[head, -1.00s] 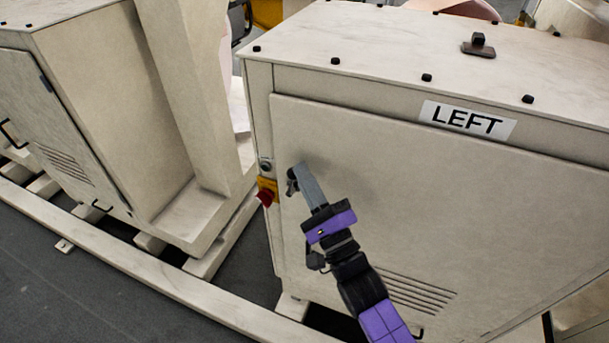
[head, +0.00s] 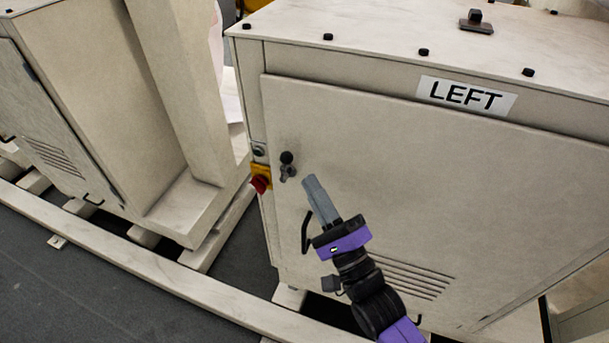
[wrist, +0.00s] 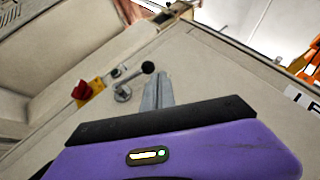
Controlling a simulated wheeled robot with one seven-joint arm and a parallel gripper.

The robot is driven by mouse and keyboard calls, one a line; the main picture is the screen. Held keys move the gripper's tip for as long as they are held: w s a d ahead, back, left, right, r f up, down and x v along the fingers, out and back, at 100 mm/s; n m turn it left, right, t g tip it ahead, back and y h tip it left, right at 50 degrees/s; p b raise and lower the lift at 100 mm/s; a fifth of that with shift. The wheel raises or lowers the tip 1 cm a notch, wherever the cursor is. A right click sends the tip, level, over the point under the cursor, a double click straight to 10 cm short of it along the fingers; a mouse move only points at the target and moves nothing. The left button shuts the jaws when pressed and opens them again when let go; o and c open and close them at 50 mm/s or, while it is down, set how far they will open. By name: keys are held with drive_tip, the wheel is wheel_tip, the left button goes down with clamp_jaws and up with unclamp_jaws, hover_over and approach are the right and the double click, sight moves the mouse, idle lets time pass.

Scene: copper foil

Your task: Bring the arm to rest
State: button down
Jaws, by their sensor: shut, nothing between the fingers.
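My gripper (head: 308,183) is shut and empty in front of the beige cabinet door (head: 400,190) marked LEFT. Its grey fingers point up and to the left, and the purple and black arm runs down to the lower right. A dark knob handle (head: 287,165) sits on the door just left of my fingertips, with a gap between them in the head view. In the wrist view the closed fingers (wrist: 157,80) show beside the ball-ended handle (wrist: 137,80). The door looks closed.
A red switch on a yellow plate (head: 261,180) is on the cabinet's left edge. A black pull handle (head: 306,232) is beside my wrist. Another beige cabinet (head: 95,110) stands at left, with a long pale rail (head: 130,265) along the dark floor.

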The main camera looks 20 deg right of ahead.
drive_tip(key=shift+s+d+f, duration=0.1)
drive_tip(key=shift+s+f, duration=0.1)
drive_tip(key=shift+s, duration=0.35)
